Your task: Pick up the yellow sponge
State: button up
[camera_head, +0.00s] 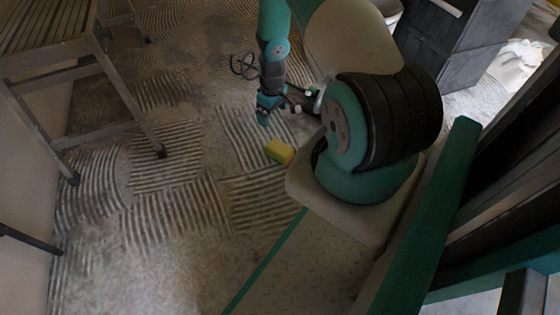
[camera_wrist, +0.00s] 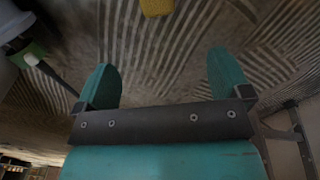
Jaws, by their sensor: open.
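The yellow sponge (camera_head: 279,150) lies on the combed, ridged floor in the head view, close to the front of my base. An orange-brown side shows at its right end. In the wrist view the sponge (camera_wrist: 157,7) is at the top edge, partly cut off, beyond the fingertips and roughly midway between them. My gripper (camera_wrist: 162,75) is open, with its two teal fingers well apart and only floor between them. In the head view my gripper (camera_head: 264,113) hangs above and left of the sponge, apart from it.
A wooden slatted bench (camera_head: 60,65) stands at the left, its legs on the floor. A dark grey cabinet (camera_head: 455,45) stands at the back right. A white crumpled heap (camera_head: 515,65) lies farther right. The ridged floor left of the sponge is clear.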

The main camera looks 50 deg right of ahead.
aim_at(277, 146)
jog(key=f+b, duration=0.2)
jog(key=f, duration=0.2)
jog(key=f+b, duration=0.3)
jog(key=f, duration=0.2)
jog(key=s+f+b, duration=0.1)
jog(key=f+b, duration=0.1)
jog(key=f, duration=0.3)
jog(key=shift+d+b, duration=0.3)
jog(key=f+b, duration=0.4)
jog(key=f, duration=0.1)
jog(key=shift+s+a+f+b, duration=0.15)
jog(key=shift+s+b, duration=0.15)
jog(key=shift+b, duration=0.1)
jog(key=c, duration=1)
jog(key=shift+r, duration=0.25)
notch_tip(277, 146, up, 20)
jog(key=p, duration=1.2)
jog(key=shift+f, duration=0.1)
